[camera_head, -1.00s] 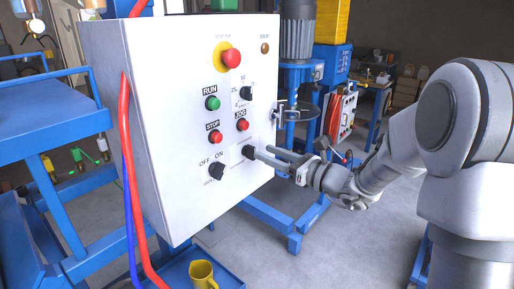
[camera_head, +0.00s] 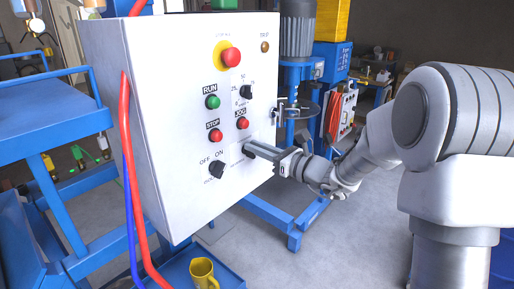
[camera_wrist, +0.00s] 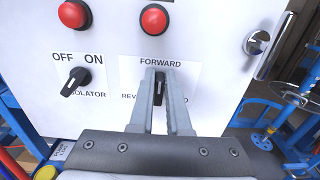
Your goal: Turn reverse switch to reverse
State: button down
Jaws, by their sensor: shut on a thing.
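The reverse switch (camera_wrist: 159,88) is a black knob on a white label with FORWARD above it and a partly hidden word starting "REV" at its lower left. My gripper (camera_wrist: 160,78) is shut on this knob, with one finger on each side. The knob stands nearly upright in the wrist view, toward FORWARD. In the head view my gripper (camera_head: 250,149) reaches the panel from the right, and its fingers hide most of the knob. The white control box (camera_head: 165,130) carries the switch at its lower right.
Left of the switch is the OFF/ON isolator knob (camera_wrist: 76,80). Red STOP (camera_head: 215,135) and JOG (camera_head: 242,123) buttons sit above. A metal door handle (camera_wrist: 268,53) juts out at the right. Red and blue cables hang at the box's left, and a yellow mug (camera_head: 203,273) stands below.

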jog(key=shift+f+b, duration=0.1)
jog(key=shift+b, duration=0.45)
jog(key=n+b, duration=0.3)
jog(key=b, duration=0.3)
jog(key=s+n+b, duration=0.1)
jog(key=n+b, duration=0.3)
jog(key=b, duration=0.3)
jog(key=a+f+n+b, duration=0.1)
jog(key=n+b, duration=0.3)
jog(key=b, duration=0.2)
jog(key=shift+s+b, duration=0.15)
jog(key=shift+b, duration=0.25)
jog(key=shift+n+b, duration=0.5)
jog(key=shift+b, duration=0.15)
jog(key=shift+r, duration=0.1)
jog(key=c, duration=0.9)
grip_release()
